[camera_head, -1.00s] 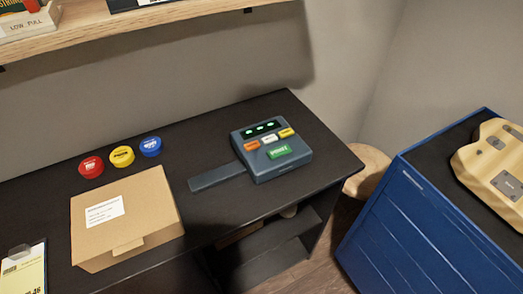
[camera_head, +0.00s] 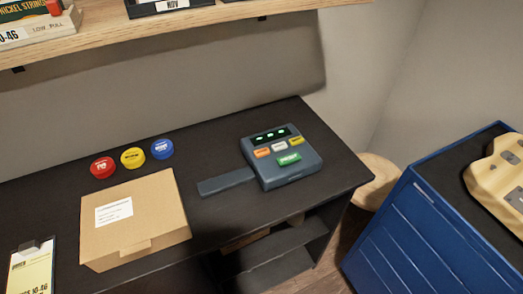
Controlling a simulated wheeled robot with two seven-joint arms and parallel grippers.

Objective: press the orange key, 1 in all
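The orange key (camera_head: 262,153) is the left one in a row of three small keys on a blue-grey device (camera_head: 285,172). A white key (camera_head: 280,146) sits beside it and a yellow key (camera_head: 296,141) is at the right. A larger green key (camera_head: 289,159) lies below the row. A dark display (camera_head: 270,136) with green lit marks is above the keys. The device lies on the black desk (camera_head: 225,215), with a flat grey arm (camera_head: 226,182) reaching out to its left. Neither of my grippers shows in the head view.
A cardboard box (camera_head: 134,222) stands left of the device. Behind it are red (camera_head: 102,167), yellow (camera_head: 132,158) and blue (camera_head: 162,149) round tins. A wooden shelf (camera_head: 200,18) hangs above. A blue cabinet (camera_head: 420,225) stands at the right.

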